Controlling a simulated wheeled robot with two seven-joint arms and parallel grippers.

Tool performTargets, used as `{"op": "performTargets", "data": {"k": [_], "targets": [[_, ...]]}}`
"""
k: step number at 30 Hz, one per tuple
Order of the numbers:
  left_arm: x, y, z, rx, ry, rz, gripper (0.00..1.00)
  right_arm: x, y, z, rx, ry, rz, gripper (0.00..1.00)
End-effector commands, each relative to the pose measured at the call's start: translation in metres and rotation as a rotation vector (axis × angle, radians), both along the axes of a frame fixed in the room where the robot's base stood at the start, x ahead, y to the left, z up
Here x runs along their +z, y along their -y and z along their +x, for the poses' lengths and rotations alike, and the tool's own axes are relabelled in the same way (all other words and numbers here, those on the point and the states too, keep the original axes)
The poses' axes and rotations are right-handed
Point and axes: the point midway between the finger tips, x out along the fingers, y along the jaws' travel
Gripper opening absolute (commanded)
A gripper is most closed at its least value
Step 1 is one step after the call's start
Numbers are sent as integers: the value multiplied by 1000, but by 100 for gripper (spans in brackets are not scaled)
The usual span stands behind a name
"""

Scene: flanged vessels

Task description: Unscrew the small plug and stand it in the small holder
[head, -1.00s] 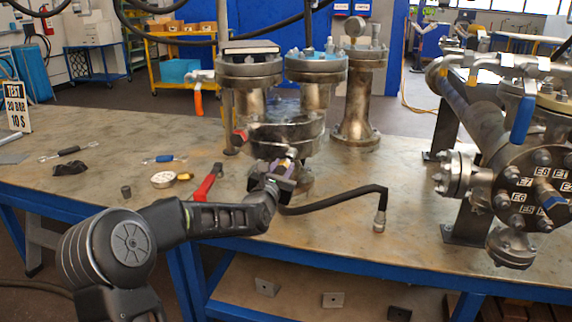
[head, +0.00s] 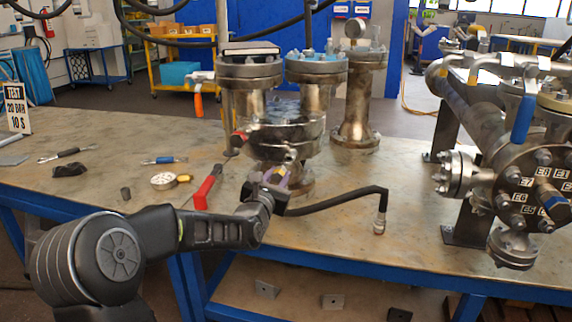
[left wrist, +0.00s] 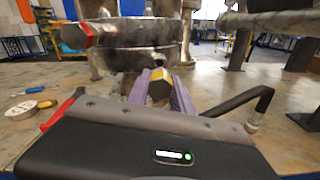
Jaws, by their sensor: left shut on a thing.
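My left gripper (head: 275,178) is in front of the lower part of the flanged vessel (head: 287,137). In the left wrist view its purple fingers (left wrist: 159,92) are shut on a small brass-coloured hexagonal piece, the small plug (left wrist: 158,86). The plug shows only as a small yellowish spot in the head view. Whether it still touches the vessel's fitting (head: 291,153) I cannot tell. My right gripper is not in view.
A red-handled tool (head: 207,187) and a round gauge (head: 163,180) lie left of my gripper. A black bent hose (head: 345,198) lies to its right. A piped assembly (head: 490,160) fills the table's right side. The front left table top is mostly clear.

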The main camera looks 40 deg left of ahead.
Motion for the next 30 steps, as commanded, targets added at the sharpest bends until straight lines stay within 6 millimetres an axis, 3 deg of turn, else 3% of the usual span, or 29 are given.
{"op": "performTargets", "data": {"k": [11, 16, 20, 25, 30], "targets": [[-1, 2, -1, -3, 0, 0, 0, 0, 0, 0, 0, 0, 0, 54], [-12, 25, 1, -51, -10, 4, 0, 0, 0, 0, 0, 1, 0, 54], [-31, 69, 3, -144, -22, 8, 0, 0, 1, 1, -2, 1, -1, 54], [-59, 151, -3, -322, -30, 13, 0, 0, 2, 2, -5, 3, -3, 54], [-77, 231, -23, -500, -19, 7, 0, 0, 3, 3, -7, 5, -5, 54]]}}
